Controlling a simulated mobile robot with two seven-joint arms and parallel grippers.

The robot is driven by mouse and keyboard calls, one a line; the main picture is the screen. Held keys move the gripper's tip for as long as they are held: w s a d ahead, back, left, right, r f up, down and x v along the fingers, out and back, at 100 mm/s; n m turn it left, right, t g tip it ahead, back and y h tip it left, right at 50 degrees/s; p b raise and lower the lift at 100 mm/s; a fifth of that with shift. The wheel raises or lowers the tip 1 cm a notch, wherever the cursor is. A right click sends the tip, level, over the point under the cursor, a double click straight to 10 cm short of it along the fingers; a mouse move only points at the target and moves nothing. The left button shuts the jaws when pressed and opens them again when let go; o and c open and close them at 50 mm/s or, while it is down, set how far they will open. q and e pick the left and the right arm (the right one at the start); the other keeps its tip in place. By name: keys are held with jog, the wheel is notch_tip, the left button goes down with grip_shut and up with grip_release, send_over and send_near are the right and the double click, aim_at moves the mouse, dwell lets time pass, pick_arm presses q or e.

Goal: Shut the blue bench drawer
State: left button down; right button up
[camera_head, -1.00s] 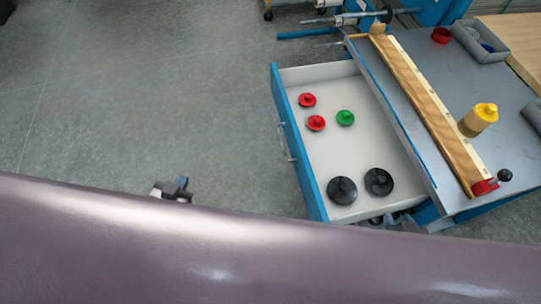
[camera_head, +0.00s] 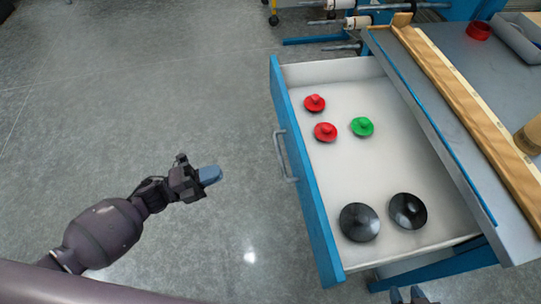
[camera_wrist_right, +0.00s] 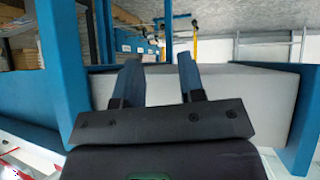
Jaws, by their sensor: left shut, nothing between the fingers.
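The blue bench drawer (camera_head: 308,185) stands pulled out from the bench, its blue front facing left with a silver handle (camera_head: 284,157). My left gripper (camera_head: 210,175) is shut and empty, over the floor to the left of the handle and apart from it. My right gripper (camera_head: 412,295) only just shows at the bottom edge of the head view, near the drawer's near side. In the right wrist view its two fingers (camera_wrist_right: 158,62) are apart, with the pale drawer side (camera_wrist_right: 240,90) beyond them and nothing seen between them.
Inside the drawer lie two red knobbed pieces (camera_head: 315,103), a green one (camera_head: 362,126) and two black discs (camera_head: 360,222). The bench top (camera_head: 455,130) carries a long wooden strip (camera_head: 470,110). The floor (camera_head: 150,90) left of the drawer is clear.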

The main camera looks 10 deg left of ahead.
pick_arm(q)
jog(key=w+d+m+g, duration=0.1)
jog(key=w+d, duration=0.1)
jog(key=d, duration=0.4)
jog(key=w+d+r+m+g, duration=0.1)
jog(key=w+d, duration=0.1)
jog(key=d, duration=0.5)
jog(key=shift+w+r+h+b, duration=0.2)
jog(key=shift+w+h+b, duration=0.05)
jog(key=shift+h+b, duration=0.15)
pick_arm(e)
jog(key=shift+a+f, duration=0.1)
jog(key=shift+f, duration=0.15)
pick_arm(q)
jog(key=shift+d, duration=0.1)
pick_arm(e)
jog(key=shift+f, duration=0.1)
